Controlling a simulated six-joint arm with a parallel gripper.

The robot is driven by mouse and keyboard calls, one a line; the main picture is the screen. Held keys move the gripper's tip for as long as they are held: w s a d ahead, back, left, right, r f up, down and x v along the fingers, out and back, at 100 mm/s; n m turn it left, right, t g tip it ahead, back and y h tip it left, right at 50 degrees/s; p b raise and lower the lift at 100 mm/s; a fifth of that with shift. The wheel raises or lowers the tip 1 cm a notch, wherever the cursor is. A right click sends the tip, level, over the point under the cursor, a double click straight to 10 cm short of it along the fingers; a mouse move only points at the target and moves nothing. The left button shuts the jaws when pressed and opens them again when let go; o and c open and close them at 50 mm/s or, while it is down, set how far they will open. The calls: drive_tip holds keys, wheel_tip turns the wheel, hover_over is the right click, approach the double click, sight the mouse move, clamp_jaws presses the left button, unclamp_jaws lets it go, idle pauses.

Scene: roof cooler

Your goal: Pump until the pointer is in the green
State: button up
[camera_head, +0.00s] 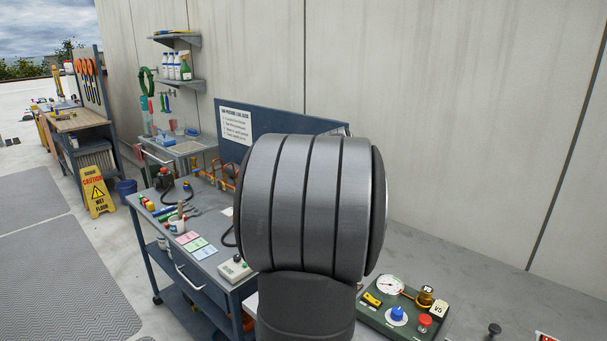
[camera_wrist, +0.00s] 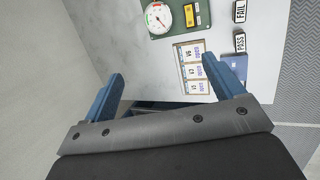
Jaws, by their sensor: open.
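A round white gauge (camera_head: 390,286) sits on a dark green panel (camera_head: 376,322) at the lower right of the head view. The panel also carries a blue knob (camera_head: 397,314), a red button (camera_head: 425,321) and a brass fitting (camera_head: 426,297) beside a V5 tag. The gauge (camera_wrist: 158,18) shows at the top of the wrist view, with part of the green panel. Its pointer is too small to read surely. My gripper (camera_wrist: 160,68) is open and empty, its blue fingers apart, below the gauge in the picture. My arm hides the middle of the head view. I cannot make out a pump.
A cart with small parts (camera_head: 205,240) stands left of my arm. A dark knob (camera_head: 494,329) stands on the grey bench.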

clamp_jaws()
idle(1.4)
